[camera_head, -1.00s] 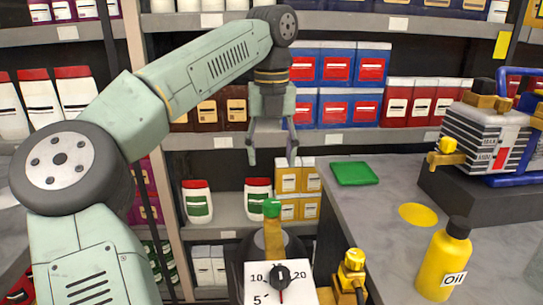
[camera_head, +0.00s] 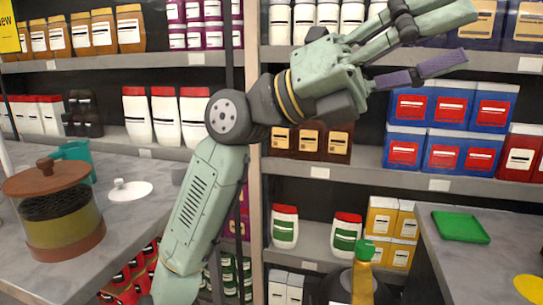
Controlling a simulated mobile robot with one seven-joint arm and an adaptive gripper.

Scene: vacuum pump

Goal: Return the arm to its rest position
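My arm is raised in front of the shelves in the head view. My gripper (camera_head: 467,36) is at the upper right, pointing right and slightly up. Its fingers are spread apart, with nothing between them. The gripper overlaps the upper shelf in the picture; I cannot tell how far it is from the shelf. The lower part of my arm runs down to the bottom edge, and its base is out of view.
Shelves hold white bottles (camera_head: 166,116), blue boxes (camera_head: 444,150) and green-labelled jars (camera_head: 285,227). A counter at left bears a lidded glass jar (camera_head: 58,215) and a white lid (camera_head: 130,190). A counter at right bears a green tray (camera_head: 460,227).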

